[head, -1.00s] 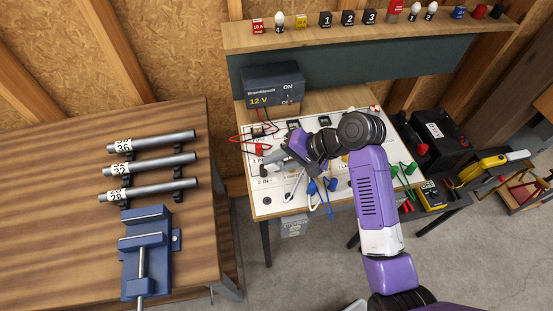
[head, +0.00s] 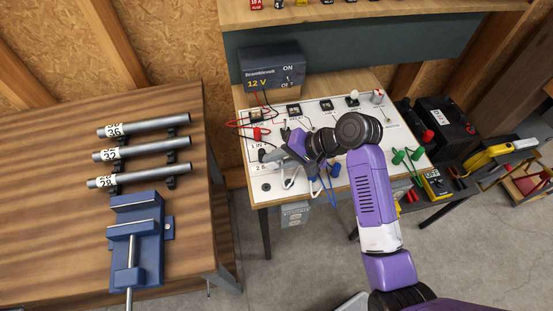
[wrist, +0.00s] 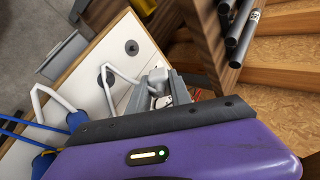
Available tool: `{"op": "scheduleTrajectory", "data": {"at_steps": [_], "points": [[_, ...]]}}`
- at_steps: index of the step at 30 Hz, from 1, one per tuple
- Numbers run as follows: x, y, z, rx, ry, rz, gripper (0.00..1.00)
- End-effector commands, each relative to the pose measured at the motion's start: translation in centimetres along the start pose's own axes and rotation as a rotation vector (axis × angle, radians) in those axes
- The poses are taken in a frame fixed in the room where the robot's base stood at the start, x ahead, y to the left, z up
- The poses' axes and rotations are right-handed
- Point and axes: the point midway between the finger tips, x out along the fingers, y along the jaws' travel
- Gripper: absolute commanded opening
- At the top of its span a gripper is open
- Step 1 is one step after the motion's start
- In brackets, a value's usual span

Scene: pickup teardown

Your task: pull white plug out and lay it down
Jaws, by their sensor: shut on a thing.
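My gripper (head: 273,157) is at the left side of the white circuit board (head: 263,200), just above its surface. In the wrist view my gripper (wrist: 152,88) is shut on the white plug (wrist: 157,74), which is mostly hidden between the grey fingers. The white lead (head: 290,180) hangs in a bent loop beside the gripper; it also shows in the wrist view (wrist: 110,92), near a black socket. I cannot tell whether the held plug touches the board.
Blue plugs and lead (head: 320,172) lie right of the gripper. Green plugs (head: 402,156) lie to the right. A blue vise (head: 136,230) and pipes stand on the left bench.

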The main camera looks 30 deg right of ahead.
Motion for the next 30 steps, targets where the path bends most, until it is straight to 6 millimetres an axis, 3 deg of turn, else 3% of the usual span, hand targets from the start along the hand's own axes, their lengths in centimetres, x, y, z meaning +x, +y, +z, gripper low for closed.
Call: {"op": "scheduleTrajectory", "data": {"at_steps": [4, 5, 8, 9, 20, 30], "points": [[-0.1, -0.1, 0.0, 0.0, 0.0, 0.0, 0.0], [-0.1, -0.1, 0.0, 0.0, 0.0, 0.0, 0.29], [-0.1, -0.1, 0.0, 0.0, 0.0, 0.0, 0.48], [-0.1, -0.1, 0.0, 0.0, 0.0, 0.0, 0.5], [-0.6, 0.0, 0.0, 0.0, 0.001, 0.0, 0.5], [-5.8, 0.0, -0.1, 0.0, 0.004, -0.001, 0.5]]}}
